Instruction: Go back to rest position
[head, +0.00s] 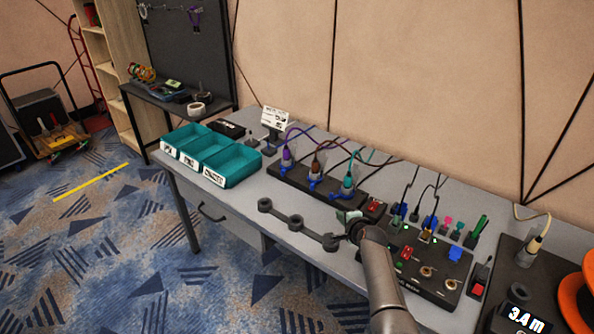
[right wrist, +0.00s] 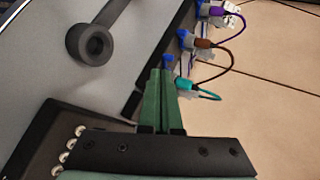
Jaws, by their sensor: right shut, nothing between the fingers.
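My right arm enters the head view from the bottom. Its gripper (head: 347,217) is above the grey workbench, just left of the black panel with switches and plugs (head: 430,268). In the right wrist view the two green fingers (right wrist: 158,98) are together with nothing between them. The fingertips point toward the black strip with purple, brown and teal plugs (head: 315,184). The wrist partly hides the black panel's left end. My left gripper is in neither view.
A black bar with round posts (head: 295,223) lies near the bench's front edge. Teal bins (head: 232,165) stand at the bench's left end. An orange reel (head: 573,305) and a black unit reading 3.4 m (head: 525,318) are at right. Cables rise from several plugs behind the gripper.

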